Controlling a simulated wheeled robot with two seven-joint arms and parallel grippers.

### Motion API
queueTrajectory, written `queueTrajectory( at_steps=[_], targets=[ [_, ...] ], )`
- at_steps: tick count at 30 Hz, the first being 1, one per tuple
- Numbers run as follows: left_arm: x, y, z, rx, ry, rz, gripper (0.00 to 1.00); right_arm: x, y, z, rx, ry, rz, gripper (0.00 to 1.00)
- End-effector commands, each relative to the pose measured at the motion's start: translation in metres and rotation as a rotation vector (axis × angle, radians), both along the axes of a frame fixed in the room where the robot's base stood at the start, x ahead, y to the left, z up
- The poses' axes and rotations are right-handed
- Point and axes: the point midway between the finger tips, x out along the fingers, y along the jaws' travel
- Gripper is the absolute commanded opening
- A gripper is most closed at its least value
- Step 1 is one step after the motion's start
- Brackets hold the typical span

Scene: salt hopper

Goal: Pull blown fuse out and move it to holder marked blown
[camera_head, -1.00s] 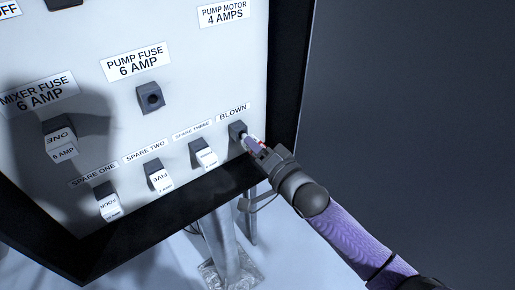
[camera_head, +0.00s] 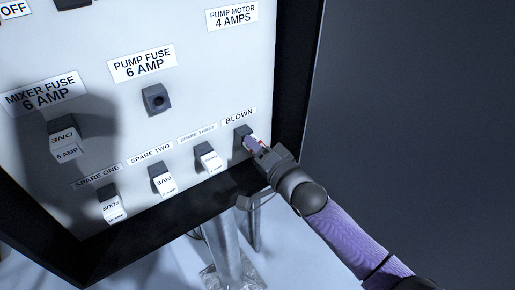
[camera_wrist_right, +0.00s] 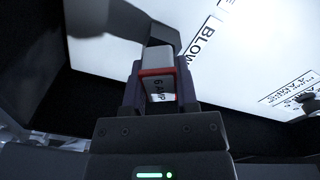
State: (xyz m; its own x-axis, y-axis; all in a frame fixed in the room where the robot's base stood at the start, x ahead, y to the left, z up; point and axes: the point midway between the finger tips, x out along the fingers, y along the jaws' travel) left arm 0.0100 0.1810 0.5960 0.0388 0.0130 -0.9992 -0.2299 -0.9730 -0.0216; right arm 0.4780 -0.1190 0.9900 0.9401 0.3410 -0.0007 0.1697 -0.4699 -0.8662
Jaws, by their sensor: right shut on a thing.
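My right gripper (camera_head: 262,152) is shut on a white fuse (camera_head: 252,143) with a red band. In the right wrist view the fuse (camera_wrist_right: 160,75) sits between the fingers and reads "6 AMP". Its far end is at the dark holder (camera_head: 242,131) under the BLOWN label (camera_head: 239,117); I cannot tell how far in it is. My left gripper is not in view.
The mixer fuse (camera_head: 66,146) is in its holder at left. Spare fuses (camera_head: 111,208), (camera_head: 165,184) and (camera_head: 209,161) fill the lower row of holders. The panel's dark frame (camera_head: 288,80) stands close to my right gripper. Open floor and grey wall lie to the right.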

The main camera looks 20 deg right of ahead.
Motion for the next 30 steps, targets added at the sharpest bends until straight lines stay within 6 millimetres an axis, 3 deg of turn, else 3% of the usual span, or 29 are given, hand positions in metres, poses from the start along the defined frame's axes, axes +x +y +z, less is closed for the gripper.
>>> queueTrajectory(
  at_steps=[12, 13, 18, 23, 27, 30],
  targets=[
    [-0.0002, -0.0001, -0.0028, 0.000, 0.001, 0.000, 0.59, 0.0059, 0.0021, 0.0005, 0.000, 0.000, 0.000, 0.00],
    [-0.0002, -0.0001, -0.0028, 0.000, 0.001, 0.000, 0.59, 0.0059, 0.0021, 0.0005, 0.000, -0.001, 0.000, 0.41],
    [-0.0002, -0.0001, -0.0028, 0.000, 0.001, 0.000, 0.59, 0.0058, 0.0021, 0.0004, 0.000, 0.000, 0.000, 0.77],
    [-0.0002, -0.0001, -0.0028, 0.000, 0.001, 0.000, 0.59, 0.0057, 0.0021, 0.0003, 0.000, 0.000, 0.000, 0.78],
    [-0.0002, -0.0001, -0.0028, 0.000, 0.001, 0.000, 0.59, 0.0057, 0.0021, 0.0001, 0.000, 0.000, 0.000, 1.00],
    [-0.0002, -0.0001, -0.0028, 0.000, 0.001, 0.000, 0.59, 0.0057, 0.0021, 0.0001, 0.000, 0.000, 0.000, 1.00]
  ],
)
